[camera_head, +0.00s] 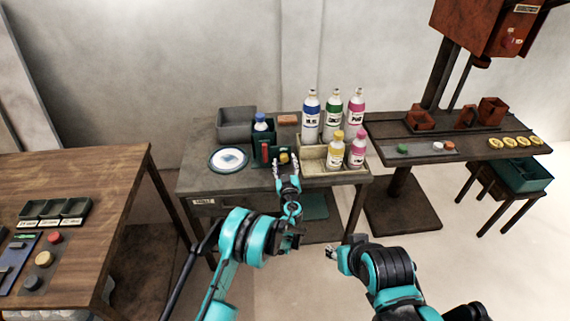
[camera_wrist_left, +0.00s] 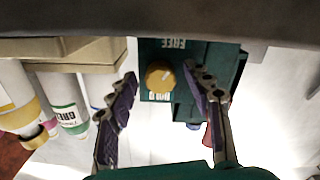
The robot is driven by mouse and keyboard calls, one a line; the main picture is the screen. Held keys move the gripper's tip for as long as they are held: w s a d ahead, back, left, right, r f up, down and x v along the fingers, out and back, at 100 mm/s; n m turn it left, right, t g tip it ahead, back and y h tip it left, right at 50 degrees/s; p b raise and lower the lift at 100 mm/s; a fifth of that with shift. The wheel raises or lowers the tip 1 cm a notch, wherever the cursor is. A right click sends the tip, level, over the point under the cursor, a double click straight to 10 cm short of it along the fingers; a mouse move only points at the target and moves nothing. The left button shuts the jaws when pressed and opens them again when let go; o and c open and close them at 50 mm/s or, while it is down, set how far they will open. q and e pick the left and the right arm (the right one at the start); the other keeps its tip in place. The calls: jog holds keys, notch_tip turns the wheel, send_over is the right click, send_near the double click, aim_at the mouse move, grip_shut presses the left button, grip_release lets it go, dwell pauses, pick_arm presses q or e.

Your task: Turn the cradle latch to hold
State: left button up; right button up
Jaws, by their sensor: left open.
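The dark green cradle (camera_head: 258,160) stands on the middle table and holds a blue-capped bottle (camera_head: 261,123). Its latch is a round yellow knob (camera_head: 284,158), which also shows in the left wrist view (camera_wrist_left: 160,77). That view is upside down, with a FREE label (camera_wrist_left: 174,43) at one side of the knob and a HOLD label (camera_wrist_left: 158,97) at the other. A pale mark shows on the knob, but I cannot tell its setting. My left gripper (camera_wrist_left: 163,88) is open, with its fingers on either side of the knob and apart from it. My right gripper (camera_head: 332,253) is low in front of the table.
Several bottles (camera_head: 311,115) stand right of the cradle, some in a cream tray (camera_head: 318,166). A grey bin (camera_head: 237,123) and a round white dish (camera_head: 228,160) are to the left. A red press (camera_head: 478,40) stands at the right, a wooden table (camera_head: 110,190) at the left.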

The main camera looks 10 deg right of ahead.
pick_arm(q)
jog(key=c, duration=1.2)
jog(key=shift+o, duration=0.2)
